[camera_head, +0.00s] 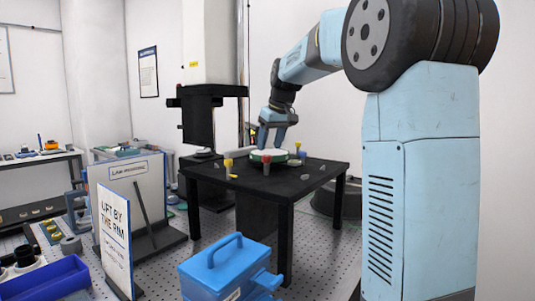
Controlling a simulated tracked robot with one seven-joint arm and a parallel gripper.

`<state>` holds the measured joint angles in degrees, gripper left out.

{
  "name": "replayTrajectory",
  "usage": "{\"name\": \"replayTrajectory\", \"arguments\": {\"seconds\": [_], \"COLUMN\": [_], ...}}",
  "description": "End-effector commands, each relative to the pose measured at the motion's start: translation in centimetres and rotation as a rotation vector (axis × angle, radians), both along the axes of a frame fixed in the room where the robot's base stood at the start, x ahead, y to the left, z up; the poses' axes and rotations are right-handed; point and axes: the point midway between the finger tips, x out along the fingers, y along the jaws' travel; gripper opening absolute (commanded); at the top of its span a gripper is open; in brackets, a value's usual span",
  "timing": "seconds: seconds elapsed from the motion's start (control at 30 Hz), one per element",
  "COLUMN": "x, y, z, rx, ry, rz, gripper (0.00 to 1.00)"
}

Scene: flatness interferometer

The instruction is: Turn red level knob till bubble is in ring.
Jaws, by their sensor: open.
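The red level knob (267,159) is a small red-topped piece at the front of a round white and green stage (283,157) on the black table (290,184). My gripper (273,146) points down over the stage, just above and close to the red knob. Its fingers look apart, with nothing seen between them. I cannot tell whether they touch the knob. The bubble and its ring are too small to make out from here.
Yellow knobs (228,163) and small grey pieces stand on the table around the stage. A tall white and black instrument column (207,100) rises behind left. A blue toolbox (228,270) and a "lift by the rim" sign (115,240) stand in front.

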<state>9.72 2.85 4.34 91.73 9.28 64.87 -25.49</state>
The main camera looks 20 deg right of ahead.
Motion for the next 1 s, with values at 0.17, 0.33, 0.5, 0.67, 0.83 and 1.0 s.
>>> {"name": "replayTrajectory", "arguments": {"seconds": [0.17, 0.33, 0.5, 0.67, 0.83, 1.0], "x": [0.9, 1.4, 1.6, 1.6, 1.6, 1.6], "y": [0.3, 0.5, 0.5, 0.5, 0.5, 0.5], "z": [-2.4, -3.6, -4.0, -4.0, -4.0, -4.0], "rx": [0.0, 0.0, 0.0, 0.0, 0.0, 0.0], "ry": [0.002, 0.0, 0.0, 0.0, 0.0, 0.0], "rz": [0.0, 0.0, 0.0, 0.0, 0.0, 0.0], "gripper": [0.56, 0.56, 0.56, 0.56, 0.43, 0.27]}}
